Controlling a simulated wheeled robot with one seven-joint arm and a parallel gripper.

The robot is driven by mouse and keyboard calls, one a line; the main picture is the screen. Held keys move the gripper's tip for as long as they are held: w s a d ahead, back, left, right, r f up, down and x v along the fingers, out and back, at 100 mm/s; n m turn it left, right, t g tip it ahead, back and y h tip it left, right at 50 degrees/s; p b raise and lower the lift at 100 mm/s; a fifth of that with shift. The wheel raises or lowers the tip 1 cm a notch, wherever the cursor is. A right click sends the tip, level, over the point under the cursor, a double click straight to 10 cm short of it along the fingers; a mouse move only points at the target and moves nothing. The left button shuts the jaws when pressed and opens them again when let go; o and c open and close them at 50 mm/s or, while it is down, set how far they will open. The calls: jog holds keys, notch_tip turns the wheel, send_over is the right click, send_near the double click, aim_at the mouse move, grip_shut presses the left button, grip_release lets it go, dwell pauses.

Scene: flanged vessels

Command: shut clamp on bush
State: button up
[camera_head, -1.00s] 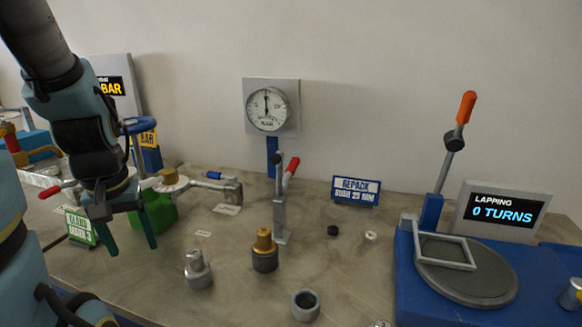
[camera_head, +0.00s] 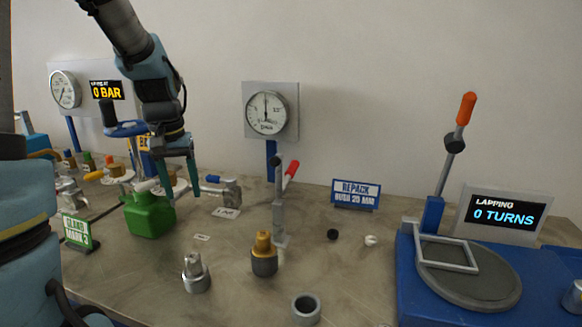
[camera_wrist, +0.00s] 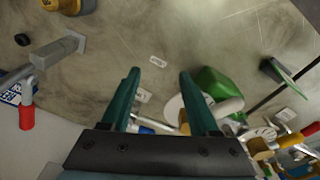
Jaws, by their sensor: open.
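A grey clamp post (camera_head: 279,212) with a red-tipped lever (camera_head: 291,170) stands below the middle gauge. It also shows at the left of the wrist view (camera_wrist: 60,48), with its red grip (camera_wrist: 26,117). Which part is the bush is unclear; a grey ring (camera_head: 306,308) lies at the front and a brass-topped dark cylinder (camera_head: 264,254) stands just before the post. My gripper (camera_head: 183,190) is open and empty, left of the clamp and above the bench, beside the green block. Its two teal fingers (camera_wrist: 159,76) point at the bench in the wrist view.
A green block (camera_head: 150,216) and a blue-handled valve (camera_head: 228,187) are close to my gripper. A stepped steel piece (camera_head: 196,273) stands in front. The lapping machine (camera_head: 410,275) fills the right. A blue sign (camera_head: 356,193) stands behind the clamp. Bench between is fairly clear.

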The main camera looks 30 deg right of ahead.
jog(key=w+d+r+m+g+b, duration=0.1)
jog(key=w+d+r, duration=0.15)
jog(key=d, duration=0.45)
jog(key=w+d+r+m, duration=0.2)
jog(key=w+d, duration=0.1)
jog(key=d, duration=0.4)
jog(key=m+g+h+b, duration=0.1)
jog(key=m+g, duration=0.1)
send_near(292, 164)
jog(key=p+x, duration=0.1)
jog(key=x, duration=0.8)
jog(key=shift+s+a+f, duration=0.1)
jog(key=shift+f, duration=0.15)
grip_shut()
jog(key=shift+h, duration=0.3)
